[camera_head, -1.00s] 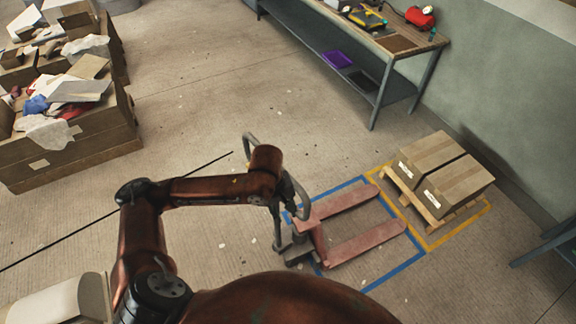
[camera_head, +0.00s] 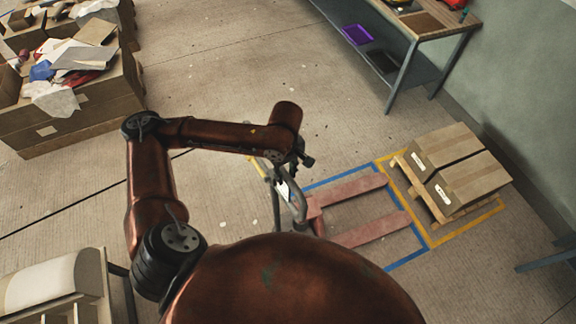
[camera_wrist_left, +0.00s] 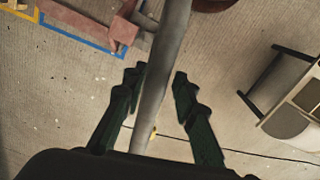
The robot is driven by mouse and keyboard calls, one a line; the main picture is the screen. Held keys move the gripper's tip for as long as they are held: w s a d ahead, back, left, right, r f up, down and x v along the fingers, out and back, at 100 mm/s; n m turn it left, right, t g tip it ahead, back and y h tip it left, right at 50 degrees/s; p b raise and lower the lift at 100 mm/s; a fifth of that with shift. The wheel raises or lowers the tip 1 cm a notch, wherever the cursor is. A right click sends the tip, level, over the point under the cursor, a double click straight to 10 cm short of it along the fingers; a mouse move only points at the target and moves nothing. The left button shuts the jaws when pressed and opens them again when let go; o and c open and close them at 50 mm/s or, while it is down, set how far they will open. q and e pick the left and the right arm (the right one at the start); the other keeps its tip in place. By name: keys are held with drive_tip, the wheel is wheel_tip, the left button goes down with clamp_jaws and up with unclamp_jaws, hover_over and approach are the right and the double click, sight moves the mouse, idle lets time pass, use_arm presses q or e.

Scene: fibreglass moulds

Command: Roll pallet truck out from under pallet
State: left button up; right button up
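The pallet truck (camera_head: 372,230) has pinkish-red forks and stands inside a blue floor outline. Its fork tips are apart from the wooden pallet (camera_head: 437,211), which carries two cardboard boxes (camera_head: 470,177). The grey truck handle (camera_head: 297,208) is partly hidden by my left arm. My left gripper (camera_head: 302,160) is above the handle in the head view. In the left wrist view, its dark green fingers (camera_wrist_left: 158,82) are spread on either side of a grey bar of the handle (camera_wrist_left: 167,65), with a gap visible on the left. My right gripper is not in view.
The pallet stands in a yellow floor outline (camera_head: 468,226) near the wall. A workbench (camera_head: 445,20) stands at the top right. Crates of scrap (camera_head: 75,120) stand at the left, and a pale shelf unit (camera_head: 50,290) at the lower left. Open floor lies between.

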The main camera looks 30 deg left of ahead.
sight(286, 185)
use_arm(q)
wheel_tip(286, 185, down, 4)
drive_tip(key=shift+w+a+r, duration=0.1)
drive_tip(key=shift+w+r, duration=0.05)
wheel_tip(286, 185, down, 4)
drive_tip(key=shift+f, duration=0.15)
drive_tip(key=shift+c, duration=1.3)
clamp_jaws()
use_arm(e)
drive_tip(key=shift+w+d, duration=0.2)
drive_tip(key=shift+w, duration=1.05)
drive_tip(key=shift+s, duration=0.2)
